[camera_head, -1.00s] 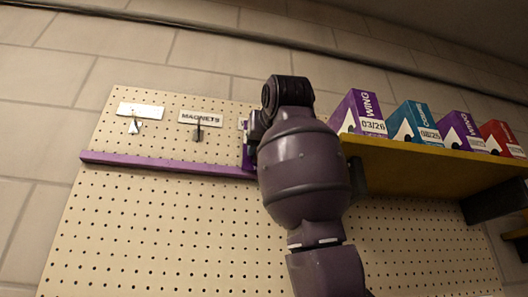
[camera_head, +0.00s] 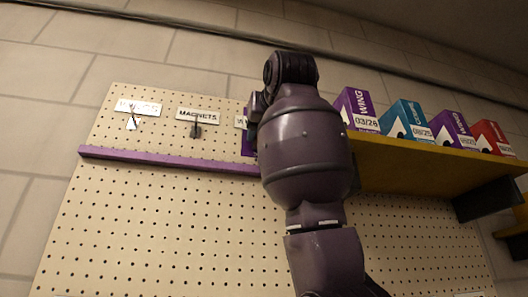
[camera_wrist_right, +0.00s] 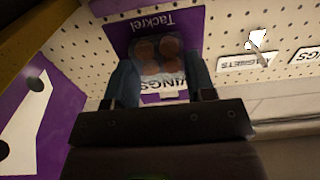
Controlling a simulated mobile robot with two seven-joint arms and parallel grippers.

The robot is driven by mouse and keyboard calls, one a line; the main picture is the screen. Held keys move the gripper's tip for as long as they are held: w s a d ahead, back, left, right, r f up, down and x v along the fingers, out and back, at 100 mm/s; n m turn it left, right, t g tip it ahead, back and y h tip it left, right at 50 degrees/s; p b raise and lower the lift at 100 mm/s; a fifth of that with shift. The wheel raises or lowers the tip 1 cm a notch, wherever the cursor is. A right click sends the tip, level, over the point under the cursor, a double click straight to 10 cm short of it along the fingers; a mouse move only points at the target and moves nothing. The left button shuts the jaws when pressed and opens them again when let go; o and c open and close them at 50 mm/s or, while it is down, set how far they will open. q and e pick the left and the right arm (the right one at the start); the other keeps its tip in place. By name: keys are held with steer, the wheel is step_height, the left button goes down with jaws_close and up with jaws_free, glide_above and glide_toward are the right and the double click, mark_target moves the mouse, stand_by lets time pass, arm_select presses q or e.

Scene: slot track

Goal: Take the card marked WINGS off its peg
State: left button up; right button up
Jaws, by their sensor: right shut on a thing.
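A white WINGS label (camera_wrist_right: 152,86) shows by the card between the fingers. My right gripper (camera_wrist_right: 160,80) is shut on the card, a finger on each side. In the head view a strip of the purple card (camera_head: 247,146) shows left of my right arm, above the purple ledge. The arm hides most of the card, the gripper and the WINGS label (camera_head: 240,122). The peg itself is hidden. My left gripper is not in view.
The pegboard (camera_head: 150,220) bears a MAGNETS label (camera_head: 197,115) and another label (camera_head: 138,108) further left, each with an empty-looking peg. A purple ledge (camera_head: 165,160) runs below them. A yellow shelf (camera_head: 420,165) with several boxes stands close on the right.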

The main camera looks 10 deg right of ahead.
steer(key=shift+s, duration=0.15)
steer(key=s+b, duration=0.2)
steer(key=s, duration=0.4)
stand_by(0.8)
stand_by(0.6)
